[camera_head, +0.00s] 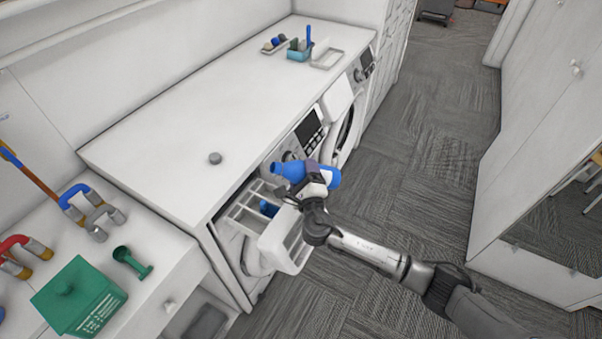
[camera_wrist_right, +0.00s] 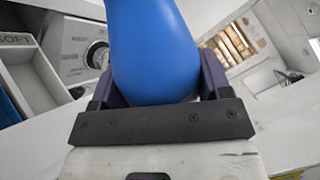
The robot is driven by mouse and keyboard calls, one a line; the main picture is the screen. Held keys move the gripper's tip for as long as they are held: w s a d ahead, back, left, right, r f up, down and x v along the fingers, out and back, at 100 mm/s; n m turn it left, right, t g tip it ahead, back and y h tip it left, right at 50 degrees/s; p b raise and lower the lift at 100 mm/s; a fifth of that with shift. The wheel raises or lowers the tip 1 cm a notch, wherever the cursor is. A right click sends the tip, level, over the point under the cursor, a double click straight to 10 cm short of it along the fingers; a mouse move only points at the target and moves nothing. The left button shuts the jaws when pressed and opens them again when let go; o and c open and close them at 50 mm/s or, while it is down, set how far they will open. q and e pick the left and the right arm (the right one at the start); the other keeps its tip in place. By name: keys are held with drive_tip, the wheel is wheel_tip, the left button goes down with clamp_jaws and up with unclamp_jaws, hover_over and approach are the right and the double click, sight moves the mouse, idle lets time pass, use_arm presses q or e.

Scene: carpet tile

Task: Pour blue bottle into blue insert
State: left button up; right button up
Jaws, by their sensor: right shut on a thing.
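The blue bottle (camera_head: 294,172) lies tipped nearly on its side in my right gripper (camera_head: 314,176), its narrow end pointing left over the open detergent drawer (camera_head: 283,236). My right gripper is shut around its body. In the right wrist view the bottle (camera_wrist_right: 152,50) fills the space between the fingers (camera_wrist_right: 155,90). No liquid stream can be made out. My left gripper does not show.
A grey round cap (camera_head: 215,158) lies on the white counter (camera_head: 250,95). A green box (camera_head: 80,297), a green scoop (camera_head: 132,262) and several horseshoe-shaped things stand at the lower left. A teal caddy (camera_head: 299,50) stands at the counter's far end. The carpet on the right is clear.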

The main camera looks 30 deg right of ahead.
drive_tip(key=shift+d+n+p, duration=0.15)
drive_tip(key=shift+n+p, duration=0.15)
drive_tip(key=shift+p, duration=0.05)
drive_tip(key=shift+d+f+n+y+p, duration=0.15)
drive_tip(key=shift+f+n+y+p, duration=0.15)
drive_tip(key=shift+f+n+p, duration=0.65)
drive_tip(key=shift+f+n, duration=0.4)
drive_tip(key=shift+n, duration=0.55)
drive_tip(key=shift+f, duration=0.1)
drive_tip(key=shift+f, duration=0.1)
drive_tip(key=shift+f+n, duration=0.15)
drive_tip(key=shift+n, duration=0.15)
drive_tip(key=shift+f+p, duration=0.1)
drive_tip(key=shift+p, duration=0.2)
idle(0.9)
